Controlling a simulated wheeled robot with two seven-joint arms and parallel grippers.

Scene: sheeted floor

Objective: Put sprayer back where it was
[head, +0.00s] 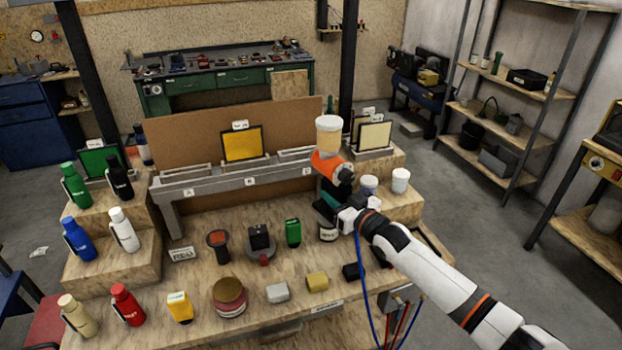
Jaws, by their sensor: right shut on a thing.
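The sprayer (326,162) has an orange and black body with a pale cup (328,135) on top. It is upright, in front of the brown back panel and above the right part of the workbench. My right gripper (338,202), coming in from the lower right, is shut on the sprayer from below. The gripper's fingers and the sprayer's lower part overlap in the view, so the exact grip is partly hidden. My left gripper is not in view.
The wooden workbench (215,275) holds several tools and blocks. White jars (400,180) stand on the right step beside the gripper. A grey rail (190,184) with a yellow card (242,145) runs along the back.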

